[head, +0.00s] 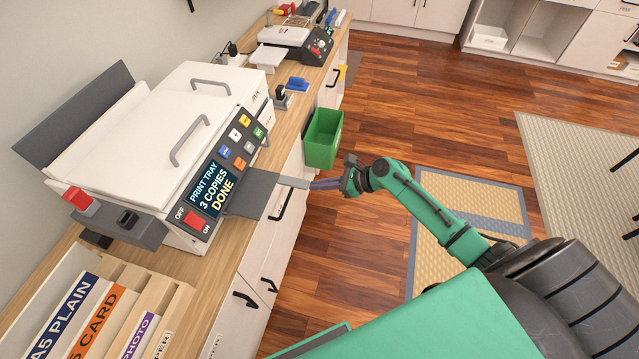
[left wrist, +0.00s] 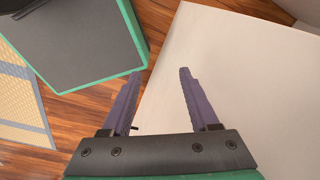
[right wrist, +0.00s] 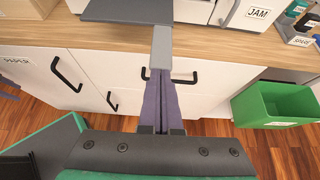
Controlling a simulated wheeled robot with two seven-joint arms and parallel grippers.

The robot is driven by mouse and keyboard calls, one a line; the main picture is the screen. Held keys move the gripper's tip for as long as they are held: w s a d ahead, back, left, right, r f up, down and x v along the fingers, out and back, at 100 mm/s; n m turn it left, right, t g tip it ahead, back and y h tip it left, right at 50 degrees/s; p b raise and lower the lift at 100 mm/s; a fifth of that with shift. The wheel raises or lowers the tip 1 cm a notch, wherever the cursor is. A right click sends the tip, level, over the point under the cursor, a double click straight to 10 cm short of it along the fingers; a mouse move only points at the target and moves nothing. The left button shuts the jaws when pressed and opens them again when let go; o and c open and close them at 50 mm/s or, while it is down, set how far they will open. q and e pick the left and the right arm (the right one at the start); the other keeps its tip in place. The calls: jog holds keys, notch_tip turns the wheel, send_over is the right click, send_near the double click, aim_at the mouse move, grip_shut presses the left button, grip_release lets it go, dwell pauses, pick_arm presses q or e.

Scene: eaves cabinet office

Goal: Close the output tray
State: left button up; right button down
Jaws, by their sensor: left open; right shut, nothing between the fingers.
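The printer (head: 150,135) stands on the counter, its display reading "PRINT TRAY 3 COPIES DONE". Its output tray (head: 252,193) is a dark grey plate sticking out from the front, past the counter edge. A lighter grey tab (head: 294,182) extends from the tray's outer end. In the right wrist view the tray (right wrist: 125,10) and tab (right wrist: 162,48) are straight ahead. My right gripper (head: 313,185) is shut and empty, its fingertips (right wrist: 160,74) at the tab's end; I cannot tell if they touch. My left gripper (left wrist: 158,75) is open and empty before a pale surface.
A green bin (head: 323,139) is on the cabinet front, right of the tray in the right wrist view. Cabinet doors with dark handles (head: 245,300) lie below the counter. Paper slots (head: 100,315) are near left. The wooden floor (head: 400,90) beyond my arm is open.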

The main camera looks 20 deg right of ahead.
send_near(262, 175)
jog(key=x, duration=0.7)
jog(key=shift+d+f, duration=0.1)
jog(key=shift+f, duration=0.15)
jog(key=shift+r, duration=0.15)
